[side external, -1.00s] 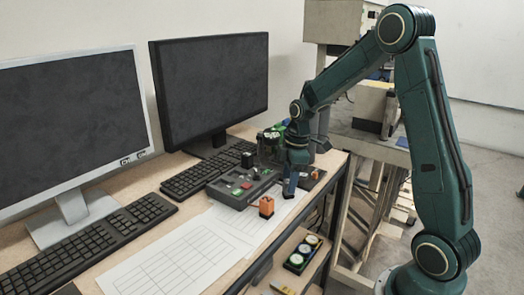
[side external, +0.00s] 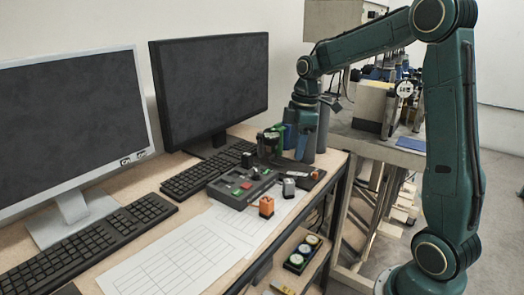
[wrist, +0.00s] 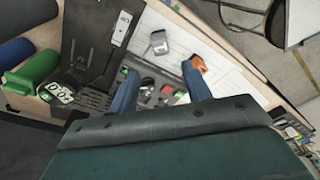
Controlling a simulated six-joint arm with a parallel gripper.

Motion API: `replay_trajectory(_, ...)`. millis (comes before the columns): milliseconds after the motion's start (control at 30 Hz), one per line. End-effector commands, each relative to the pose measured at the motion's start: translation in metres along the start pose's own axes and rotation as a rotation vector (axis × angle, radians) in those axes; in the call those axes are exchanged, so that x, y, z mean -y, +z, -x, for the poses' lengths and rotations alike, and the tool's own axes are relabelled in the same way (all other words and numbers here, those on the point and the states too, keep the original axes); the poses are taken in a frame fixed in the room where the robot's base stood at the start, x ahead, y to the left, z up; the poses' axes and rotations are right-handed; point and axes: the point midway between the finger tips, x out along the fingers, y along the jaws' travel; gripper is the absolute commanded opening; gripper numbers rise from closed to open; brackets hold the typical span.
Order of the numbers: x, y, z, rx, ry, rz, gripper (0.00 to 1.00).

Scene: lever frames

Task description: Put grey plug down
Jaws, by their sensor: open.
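The grey plug (side external: 288,187) stands on the desk beside the button box, close to the white sheets. In the wrist view the grey plug (wrist: 158,43) shows ahead of my fingertips, clear of both fingers. My gripper (side external: 303,153) hangs above the desk, higher than the plug and toward the back. In the wrist view my gripper (wrist: 160,69) has its two blue fingers wide apart, with nothing held between them. The orange plug (side external: 266,207) stands on the paper near the grey one; it also shows in the wrist view (wrist: 200,63).
The grey button box (side external: 238,190) lies left of the plugs, with a keyboard (side external: 205,173) behind it. Green and blue rolls (wrist: 35,72) and a dark plate (wrist: 92,40) are close by. A monitor (side external: 210,85) stands behind. The front paper (side external: 180,258) is clear.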

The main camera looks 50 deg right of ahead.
Motion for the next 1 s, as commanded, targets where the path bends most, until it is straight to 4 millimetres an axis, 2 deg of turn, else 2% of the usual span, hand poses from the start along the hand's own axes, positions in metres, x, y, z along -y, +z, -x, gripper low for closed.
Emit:
replay_trajectory(567,0.006,-0.002,0.004,-0.002,0.008,-0.012,0.49)
replay_trajectory(767,0.03,-0.01,0.02,-0.011,0.045,-0.074,0.49)
replay_trajectory(1000,0.084,-0.018,0.046,-0.051,0.117,-0.214,0.49)
